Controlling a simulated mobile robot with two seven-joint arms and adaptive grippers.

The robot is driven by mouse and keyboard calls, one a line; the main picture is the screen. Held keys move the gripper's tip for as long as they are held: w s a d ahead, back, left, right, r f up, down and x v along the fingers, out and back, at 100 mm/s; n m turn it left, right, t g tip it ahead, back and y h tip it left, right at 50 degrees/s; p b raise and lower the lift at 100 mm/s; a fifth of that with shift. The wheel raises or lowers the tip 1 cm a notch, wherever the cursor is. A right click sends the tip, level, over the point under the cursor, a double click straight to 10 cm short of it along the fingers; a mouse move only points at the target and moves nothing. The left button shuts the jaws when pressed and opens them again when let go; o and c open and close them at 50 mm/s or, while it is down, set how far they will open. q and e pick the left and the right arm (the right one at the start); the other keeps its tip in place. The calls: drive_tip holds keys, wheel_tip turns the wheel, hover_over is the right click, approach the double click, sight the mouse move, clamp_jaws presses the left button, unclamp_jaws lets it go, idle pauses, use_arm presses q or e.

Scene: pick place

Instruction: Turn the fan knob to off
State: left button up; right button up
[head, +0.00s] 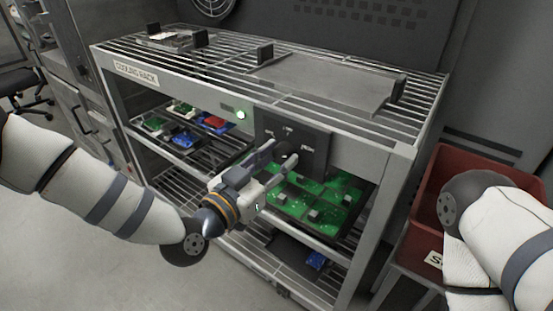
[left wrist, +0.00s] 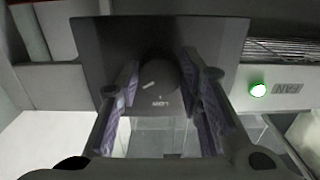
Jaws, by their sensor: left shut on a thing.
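The fan knob (left wrist: 158,78) is a dark round dial on a dark panel (head: 310,150) on the front of the cooling rack. My left gripper (head: 277,157) reaches the panel, with one finger on each side of the knob. In the left wrist view the fingers of this gripper (left wrist: 162,95) are shut on the knob. A green light (head: 241,114) is lit beside the panel, and it also shows next to the FAN label in the left wrist view (left wrist: 258,89). My right gripper is out of view.
The cooling rack (head: 120,72) has a wire top with a flat tray (head: 325,82) and small dark blocks. Green boards (head: 340,183) lie on the shelf just below the panel. A red bin (head: 425,200) stands at the right, near my right arm.

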use_arm(q)
drive_tip(key=n, duration=0.5)
drive_tip(key=shift+n, duration=0.4)
drive_tip(key=n, duration=0.2)
drive_tip(key=shift+f+n, duration=0.1)
drive_tip(key=shift+n, duration=0.3)
drive_tip(key=n+b, duration=0.1)
drive_tip(key=n, duration=0.2)
drive_tip(key=shift+n, duration=0.3)
drive_tip(key=n+b, duration=0.2)
drive_tip(key=n, duration=0.4)
drive_tip(key=n+b, duration=0.1)
drive_tip(key=n, duration=0.3)
drive_tip(key=shift+r+n+b, duration=0.2)
drive_tip(key=shift+n+b, duration=0.3)
drive_tip(key=shift+n, duration=0.3)
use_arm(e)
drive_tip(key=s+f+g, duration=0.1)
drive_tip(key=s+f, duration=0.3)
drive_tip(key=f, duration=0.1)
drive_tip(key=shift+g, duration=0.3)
use_arm(q)
drive_tip(key=shift+d, duration=0.1)
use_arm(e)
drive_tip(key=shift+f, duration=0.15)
use_arm(q)
drive_tip(key=o, duration=1.2)
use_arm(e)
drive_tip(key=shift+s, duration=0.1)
